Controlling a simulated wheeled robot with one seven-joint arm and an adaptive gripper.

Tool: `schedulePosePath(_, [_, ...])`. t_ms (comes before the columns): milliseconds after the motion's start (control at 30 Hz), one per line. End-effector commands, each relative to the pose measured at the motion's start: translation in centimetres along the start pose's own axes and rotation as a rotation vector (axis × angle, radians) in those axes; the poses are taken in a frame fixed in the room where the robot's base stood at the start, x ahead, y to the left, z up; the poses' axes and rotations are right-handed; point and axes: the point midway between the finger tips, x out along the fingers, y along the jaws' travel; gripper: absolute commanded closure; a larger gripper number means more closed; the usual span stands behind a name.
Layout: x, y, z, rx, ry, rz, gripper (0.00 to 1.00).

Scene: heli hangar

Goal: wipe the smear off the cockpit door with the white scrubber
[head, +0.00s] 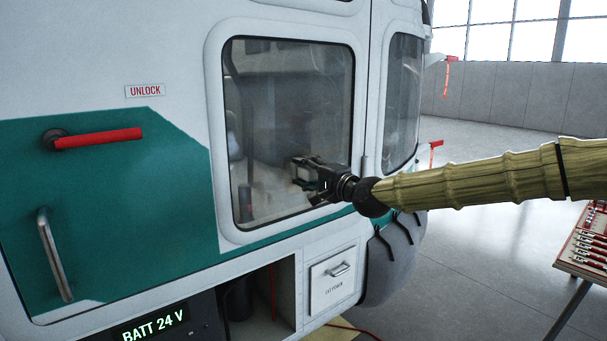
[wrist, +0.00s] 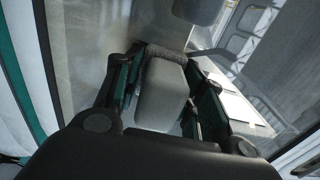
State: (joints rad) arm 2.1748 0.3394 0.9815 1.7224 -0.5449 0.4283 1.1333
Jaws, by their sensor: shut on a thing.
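My gripper (head: 305,178) is at the lower right part of the cockpit door's window (head: 285,110). In the wrist view, my gripper (wrist: 165,95) is shut on the white scrubber (wrist: 163,93), a pale block with a dark grey pad along its far edge. The pad faces the glass; I cannot tell whether it touches. The cockpit door (head: 185,180) is white and green, with a red handle (head: 97,138) and a metal grab bar (head: 55,255). The window looks hazy across its middle, but I cannot make out a distinct edge of the smear.
A table (head: 575,262) with several tools stands at the right edge. An open compartment with a battery panel (head: 155,328) and a small drawer (head: 333,280) lie below the door. The hangar floor beyond is mostly clear.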

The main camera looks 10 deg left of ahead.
Motion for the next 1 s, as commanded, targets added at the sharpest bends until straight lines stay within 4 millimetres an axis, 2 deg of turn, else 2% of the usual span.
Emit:
schedulePosePath(433, [-0.1,0.1,-2.9,0.001,0.001,-0.002,0.80])
schedulePosePath(767, [0.0,0.1,-3.9,0.000,0.000,-0.001,0.80])
schedulePosePath(1000, [0.1,0.1,-5.6,0.002,0.001,-0.002,0.80])
